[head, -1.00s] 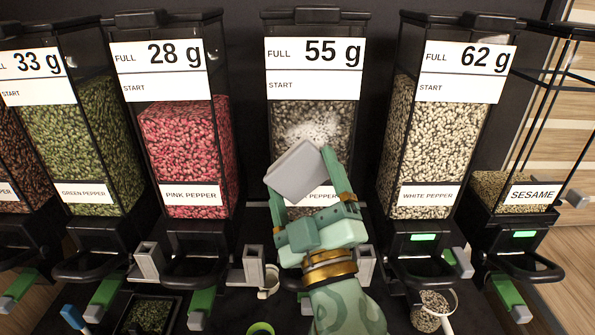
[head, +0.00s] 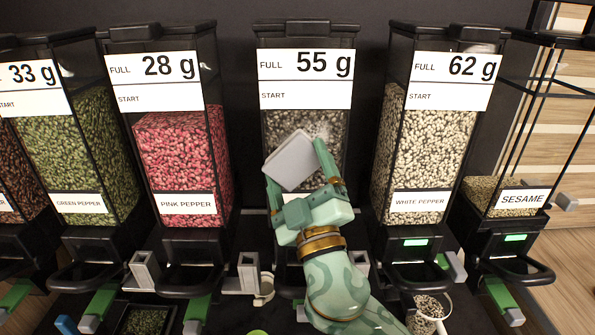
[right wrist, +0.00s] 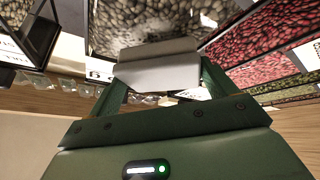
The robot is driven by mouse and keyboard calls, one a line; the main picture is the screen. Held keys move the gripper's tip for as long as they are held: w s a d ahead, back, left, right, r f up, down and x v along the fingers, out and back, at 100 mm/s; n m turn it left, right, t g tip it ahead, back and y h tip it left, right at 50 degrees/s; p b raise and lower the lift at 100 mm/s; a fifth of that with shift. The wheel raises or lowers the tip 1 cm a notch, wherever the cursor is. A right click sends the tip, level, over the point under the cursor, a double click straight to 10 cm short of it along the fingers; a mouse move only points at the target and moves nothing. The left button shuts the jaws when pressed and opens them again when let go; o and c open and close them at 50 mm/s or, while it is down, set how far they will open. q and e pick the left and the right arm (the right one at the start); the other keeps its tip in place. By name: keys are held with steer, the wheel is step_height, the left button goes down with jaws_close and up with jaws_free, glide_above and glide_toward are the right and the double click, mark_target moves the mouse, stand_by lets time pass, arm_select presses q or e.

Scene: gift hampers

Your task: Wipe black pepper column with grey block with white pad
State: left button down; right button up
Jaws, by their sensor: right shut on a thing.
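The black pepper column (head: 348,128) stands in the middle of the head view, marked 55 g, its name label hidden behind my gripper. A whitish smudge shows on its clear front, smaller in view beside the block. My right gripper (head: 305,180) is shut on the grey block with white pad (head: 290,160) and holds it tilted in front of the column's lower front. In the right wrist view the block (right wrist: 158,68) sits between the fingers, close to the column's face; whether the pad touches cannot be told. My left gripper is not in view.
The pink pepper column (head: 182,150) stands to the left and the white pepper column (head: 430,150) to the right. The sesame column (head: 500,195) is at far right. Black spouts, green levers and a small cup (head: 428,312) lie below.

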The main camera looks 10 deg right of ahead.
steer(key=shift+w+d+b, duration=0.2)
steer(key=shift+w+b, duration=0.1)
steer(key=shift+w, duration=0.6)
stand_by(0.3)
